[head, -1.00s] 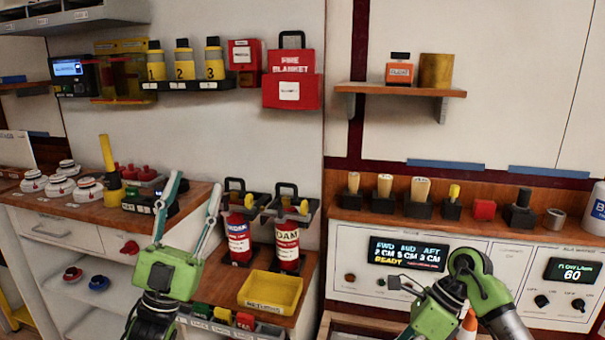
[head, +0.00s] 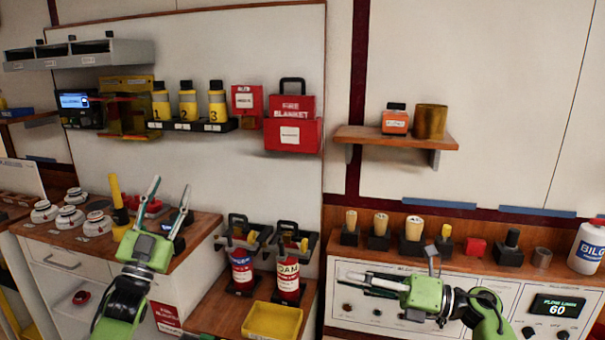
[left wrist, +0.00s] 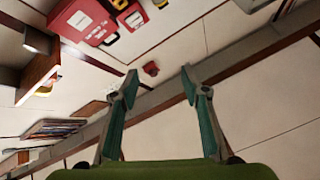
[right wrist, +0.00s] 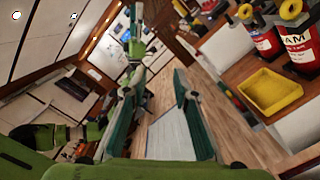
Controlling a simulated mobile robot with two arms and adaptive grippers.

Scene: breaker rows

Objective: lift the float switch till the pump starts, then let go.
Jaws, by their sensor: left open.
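I cannot make out the float switch or the pump in any view. My left gripper (head: 170,186) is open and empty, fingers pointing up in front of the left counter; its spread fingers also show in the left wrist view (left wrist: 160,78). My right gripper (head: 352,280) is open and empty, pointing left in front of the white control panel (head: 395,327). It hides much of that panel, including the level display. In the right wrist view its fingers (right wrist: 155,85) are apart, with nothing between them.
A flow display (head: 557,306) reads 60 at the right. Above the panel, a wooden ledge holds plugs and a bilge bottle (head: 590,247). Two extinguishers and a yellow tray (head: 272,321) stand between the arms. A small shelf (head: 400,138) is on the wall.

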